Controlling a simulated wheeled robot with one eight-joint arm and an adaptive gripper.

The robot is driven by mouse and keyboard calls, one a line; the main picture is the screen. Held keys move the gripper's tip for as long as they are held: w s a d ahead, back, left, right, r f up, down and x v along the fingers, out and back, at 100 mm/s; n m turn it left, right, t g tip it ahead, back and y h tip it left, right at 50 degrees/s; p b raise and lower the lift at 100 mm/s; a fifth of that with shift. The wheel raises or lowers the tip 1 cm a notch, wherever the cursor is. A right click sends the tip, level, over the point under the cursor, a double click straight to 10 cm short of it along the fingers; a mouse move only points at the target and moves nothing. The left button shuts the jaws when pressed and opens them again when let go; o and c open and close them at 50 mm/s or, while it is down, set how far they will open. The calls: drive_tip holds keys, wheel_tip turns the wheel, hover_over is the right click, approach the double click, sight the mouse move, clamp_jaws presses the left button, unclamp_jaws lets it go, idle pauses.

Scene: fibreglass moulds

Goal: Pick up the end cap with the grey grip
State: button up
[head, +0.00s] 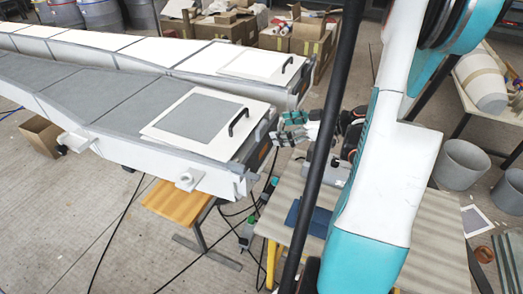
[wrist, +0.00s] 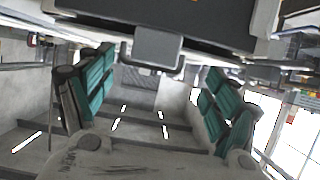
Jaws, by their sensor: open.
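In the wrist view, a dark end face, which looks like the end cap (wrist: 215,32), spans the top and carries a grey U-shaped grip (wrist: 157,48). My gripper (wrist: 155,95) is open, its teal-padded fingers wide apart to the left and right. The grip appears between the fingers' sides, toward the top, with nothing held. In the head view my gripper (head: 288,128) is beside the right end of the nearer long mould (head: 130,138). The grey grip cannot be made out clearly there.
A grey-centred panel (head: 195,118) and a cream panel (head: 258,65), each with a dark handle, lie on the two moulds. A striped table (head: 285,205) stands below my arm. Grey bins (head: 460,163) stand at right. Cables trail over the floor.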

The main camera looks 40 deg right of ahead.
sight(264, 129)
drive_tip(key=shift+x, duration=1.05)
drive_tip(key=x, duration=0.1)
drive_tip(key=b+x, duration=0.1)
drive_tip(key=x, duration=0.1)
drive_tip(key=b+x, duration=0.1)
drive_tip(key=x, duration=0.1)
drive_tip(key=shift+w+d+f, duration=0.1)
drive_tip(key=shift+d, duration=0.15)
drive_tip(key=c, duration=1.8)
